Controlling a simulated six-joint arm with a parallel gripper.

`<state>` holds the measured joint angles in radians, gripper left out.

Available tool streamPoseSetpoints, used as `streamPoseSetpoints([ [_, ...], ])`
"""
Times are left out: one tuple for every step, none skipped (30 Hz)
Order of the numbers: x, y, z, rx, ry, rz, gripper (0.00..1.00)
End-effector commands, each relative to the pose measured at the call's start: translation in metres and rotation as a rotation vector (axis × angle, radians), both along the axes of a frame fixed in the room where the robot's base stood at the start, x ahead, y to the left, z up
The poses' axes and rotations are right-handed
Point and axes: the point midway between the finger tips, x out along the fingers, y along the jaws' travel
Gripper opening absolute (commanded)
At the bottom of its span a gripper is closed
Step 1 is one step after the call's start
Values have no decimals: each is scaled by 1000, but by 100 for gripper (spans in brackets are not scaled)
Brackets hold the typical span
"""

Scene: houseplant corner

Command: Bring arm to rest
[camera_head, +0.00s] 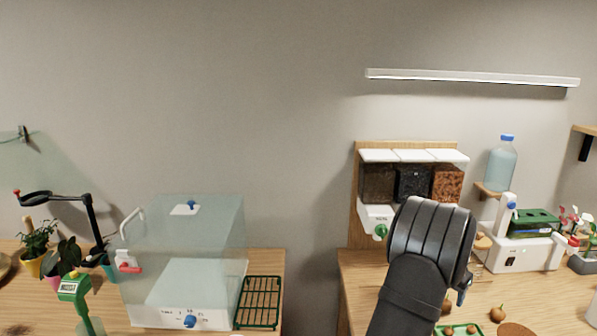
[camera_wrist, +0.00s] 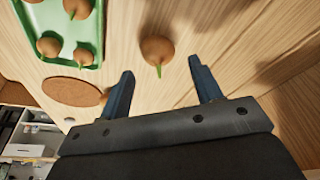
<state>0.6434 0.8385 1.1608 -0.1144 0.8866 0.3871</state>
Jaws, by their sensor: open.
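My gripper (camera_wrist: 163,92) is open and empty in the wrist view, its two blue fingers spread apart above the wooden bench. A brown bulb with a green tip (camera_wrist: 157,50) lies on the wood just beyond the gap between the fingers, with nothing holding it. In the head view my dark arm stands over the right bench and hides most of the gripper; only a bit of blue shows at its right side.
A green tray (camera_wrist: 62,62) holds several bulbs, beside a round brown mat (camera_wrist: 70,91). In the head view a dispenser with three bins (camera_head: 412,184) stands behind my arm. A clear box (camera_head: 185,255) and green rack (camera_head: 258,302) occupy the left bench. A gap separates the benches.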

Motion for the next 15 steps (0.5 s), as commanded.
streamPoseSetpoints([
  [0, 0, 4, -1, -1, 0, 59],
  [0, 0, 6, -1, -1, 0, 59],
  [0, 0, 7, -1, -1, 0, 59],
  [0, 0, 8, 0, 0, 0, 59],
  [0, 0, 9, 0, 0, 0, 59],
  [0, 0, 9, 0, 0, 0, 59],
  [0, 0, 9, 0, 0, 0, 59],
  [0, 0, 9, 0, 0, 0, 59],
  [0, 0, 9, 0, 0, 0, 59],
  [0, 0, 9, 0, 0, 0, 59],
  [0, 0, 9, 0, 0, 0, 59],
  [0, 0, 9, 0, 0, 0, 59],
  [0, 0, 9, 0, 0, 0, 59],
  [0, 0, 9, 0, 0, 0, 59],
  [0, 0, 8, 1, 1, 0, 59],
])
